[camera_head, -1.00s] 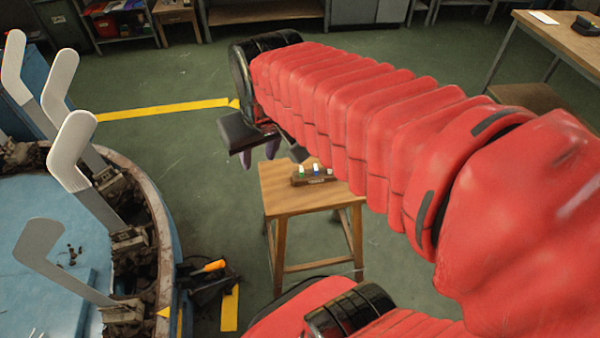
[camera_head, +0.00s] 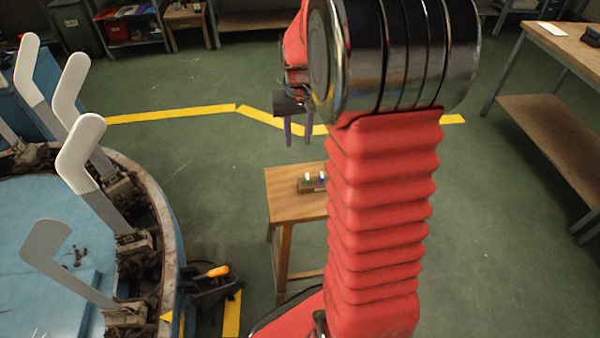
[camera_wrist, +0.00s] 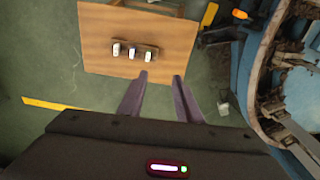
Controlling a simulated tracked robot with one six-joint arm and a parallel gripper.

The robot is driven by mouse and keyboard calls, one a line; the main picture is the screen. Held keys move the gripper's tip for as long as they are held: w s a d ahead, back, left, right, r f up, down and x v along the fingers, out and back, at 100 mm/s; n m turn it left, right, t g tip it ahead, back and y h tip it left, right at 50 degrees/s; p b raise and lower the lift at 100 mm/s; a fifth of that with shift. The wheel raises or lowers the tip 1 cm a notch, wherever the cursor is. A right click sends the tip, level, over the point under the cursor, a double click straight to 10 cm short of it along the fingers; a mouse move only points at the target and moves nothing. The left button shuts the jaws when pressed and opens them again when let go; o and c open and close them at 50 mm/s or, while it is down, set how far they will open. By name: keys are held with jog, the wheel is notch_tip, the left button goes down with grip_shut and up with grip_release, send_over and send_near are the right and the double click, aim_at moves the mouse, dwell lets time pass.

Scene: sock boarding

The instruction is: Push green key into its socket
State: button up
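In the head view a small brown wooden block (camera_head: 312,185) sits on the square wooden stool (camera_head: 290,205). Small pieces show on it, one with a green part (camera_head: 308,179) and one with a blue part; my arm hides the block's right side. In the wrist view the block (camera_wrist: 150,46) carries 3 white-topped pieces in a row, and which one is the green key I cannot tell there. The socket is not distinguishable. My gripper (camera_head: 298,142) hangs above and behind the stool, its two purple fingers pointing down and apart. In the wrist view my gripper (camera_wrist: 160,76) is open and empty.
A round blue machine (camera_head: 70,265) with upright white foot-shaped boards (camera_head: 80,155) stands at the left. An orange-handled tool (camera_head: 217,271) lies beside it. A wooden workbench (camera_head: 565,45) stands at the right.

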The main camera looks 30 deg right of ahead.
jog(key=w+d+f, duration=0.1)
jog(key=d+f, duration=0.3)
jog(key=f, duration=0.1)
jog(key=shift+w+d+m+g, duration=0.15)
jog(key=shift+d+m+g, duration=0.15)
jog(key=shift+m+g, duration=0.1)
jog(key=shift+f, duration=0.2)
send_over(307, 176)
jog(key=f, duration=0.8)
jog(key=shift+w+d+f, duration=0.15)
jog(key=shift+d+f, duration=0.05)
jog(key=shift+d, duration=0.05)
jog(key=shift+a+f, duration=0.2)
jog(key=shift+f, duration=2.4)
jog(key=shift+c, duration=0.5)
